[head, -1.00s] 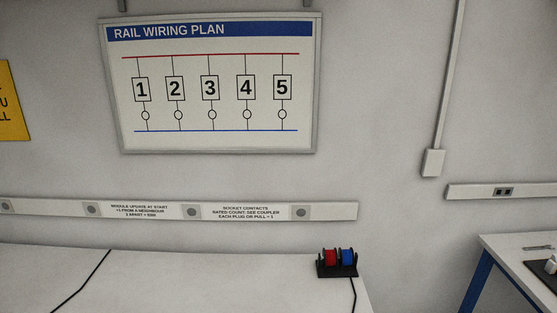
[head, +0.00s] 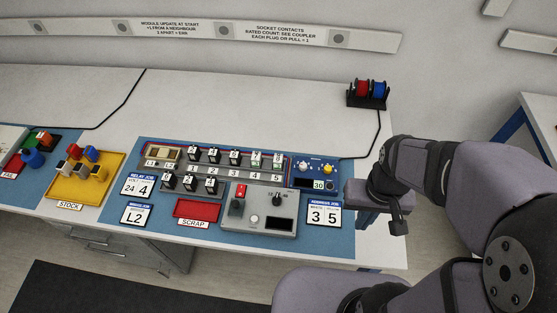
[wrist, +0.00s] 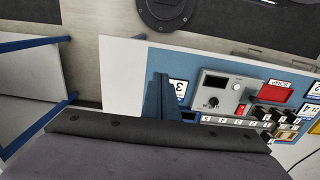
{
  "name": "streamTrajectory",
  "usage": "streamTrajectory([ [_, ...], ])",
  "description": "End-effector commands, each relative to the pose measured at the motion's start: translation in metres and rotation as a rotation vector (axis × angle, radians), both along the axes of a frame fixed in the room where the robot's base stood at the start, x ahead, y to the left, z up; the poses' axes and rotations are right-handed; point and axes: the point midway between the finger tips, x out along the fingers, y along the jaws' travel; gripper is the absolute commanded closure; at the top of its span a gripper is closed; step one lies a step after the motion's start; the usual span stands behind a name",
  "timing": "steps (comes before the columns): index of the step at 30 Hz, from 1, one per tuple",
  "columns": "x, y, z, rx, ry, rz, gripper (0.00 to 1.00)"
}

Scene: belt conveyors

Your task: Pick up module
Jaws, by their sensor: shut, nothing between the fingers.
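Several dark modules with number labels stand in a row on the grey rail (head: 225,171) in the head view, one of them a module (head: 213,156) near the row's left. A shorter row of dark modules (head: 190,183) stands in front, on the left. The yellow stock tray (head: 62,191) holds small orange, white and blue pieces. My gripper (head: 357,196) is at the right end of the blue mat, apart from the modules. In the wrist view its dark fingers (wrist: 162,92) are together and empty. The modules show small at the wrist view's right.
A red scrap tray (head: 198,209) and a grey panel with a red switch (head: 259,209) lie in front of the rail. A blue box with knobs (head: 317,173) is at its right. Cable spools (head: 368,93) stand behind.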

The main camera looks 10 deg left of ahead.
Motion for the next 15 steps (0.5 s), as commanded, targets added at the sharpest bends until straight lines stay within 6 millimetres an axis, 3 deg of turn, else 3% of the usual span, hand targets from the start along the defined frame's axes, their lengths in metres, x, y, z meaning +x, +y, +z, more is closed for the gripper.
streamTrajectory([
  [10,0.0000,0.0000,0.0000,0.000,0.000,0.000,1.00],
  [11,0.0000,0.0000,0.0000,0.000,0.000,0.000,0.98],
  [15,-0.0001,0.0000,0.0000,0.000,0.000,0.000,0.64],
])
